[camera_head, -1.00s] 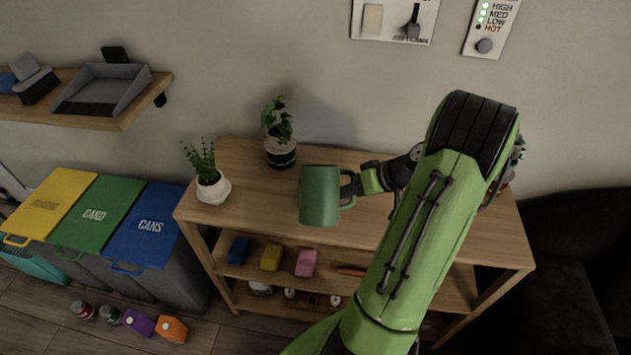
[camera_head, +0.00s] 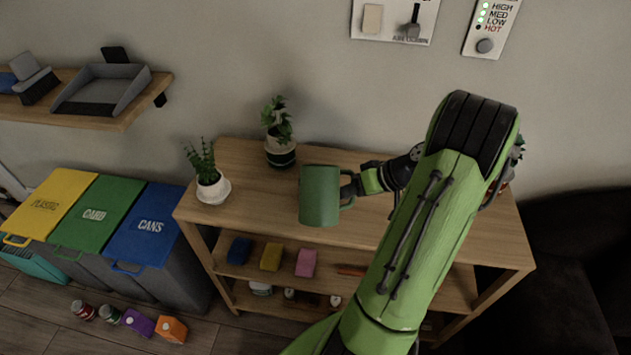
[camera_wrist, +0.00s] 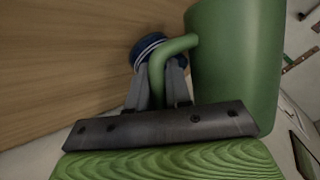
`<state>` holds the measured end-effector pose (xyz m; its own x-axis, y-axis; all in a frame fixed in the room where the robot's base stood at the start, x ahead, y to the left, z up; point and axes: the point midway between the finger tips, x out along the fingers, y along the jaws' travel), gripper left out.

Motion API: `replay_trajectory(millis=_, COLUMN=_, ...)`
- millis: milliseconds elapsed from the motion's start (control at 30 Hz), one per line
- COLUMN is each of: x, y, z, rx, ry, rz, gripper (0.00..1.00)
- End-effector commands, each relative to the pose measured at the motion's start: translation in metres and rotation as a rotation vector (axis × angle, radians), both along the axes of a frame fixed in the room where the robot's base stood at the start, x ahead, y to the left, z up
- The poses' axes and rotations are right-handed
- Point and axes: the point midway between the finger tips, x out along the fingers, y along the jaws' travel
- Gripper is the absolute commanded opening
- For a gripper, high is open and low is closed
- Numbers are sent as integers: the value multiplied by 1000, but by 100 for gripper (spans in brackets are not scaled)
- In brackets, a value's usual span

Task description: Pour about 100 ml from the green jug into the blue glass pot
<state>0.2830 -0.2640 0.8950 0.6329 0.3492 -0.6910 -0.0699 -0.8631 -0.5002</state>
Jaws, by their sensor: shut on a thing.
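The green jug (camera_head: 319,196) is held above the wooden table top (camera_head: 400,228), and its opening does not show clearly in the head view. My gripper (camera_head: 354,186) is shut on the jug's handle at its right side. In the wrist view the jug (camera_wrist: 232,65) fills the upper right, and the grey fingers (camera_wrist: 155,85) close around its handle. A dark blue round thing with pale rings (camera_wrist: 150,46) shows beyond the fingers. I cannot tell whether it is the blue glass pot. In the head view I cannot make out the blue glass pot.
A plant in a white and dark pot (camera_head: 281,153) stands behind the jug, and one in a white pot (camera_head: 212,190) stands to the left. Blue, yellow and pink blocks (camera_head: 305,263) lie on the shelf below. Lidded bins (camera_head: 93,215) stand at left.

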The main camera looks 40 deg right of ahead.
Motion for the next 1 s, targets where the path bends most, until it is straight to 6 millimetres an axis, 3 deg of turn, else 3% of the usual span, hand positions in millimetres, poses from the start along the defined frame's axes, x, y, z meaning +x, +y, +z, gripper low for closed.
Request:
replay_trajectory(millis=767, x=0, y=9, z=-23, rx=-228, ry=-191, rz=-40, gripper=0)
replay_trajectory(millis=1000, x=-4, y=18, z=-19, rx=-386, ry=-355, rz=-81, gripper=0)
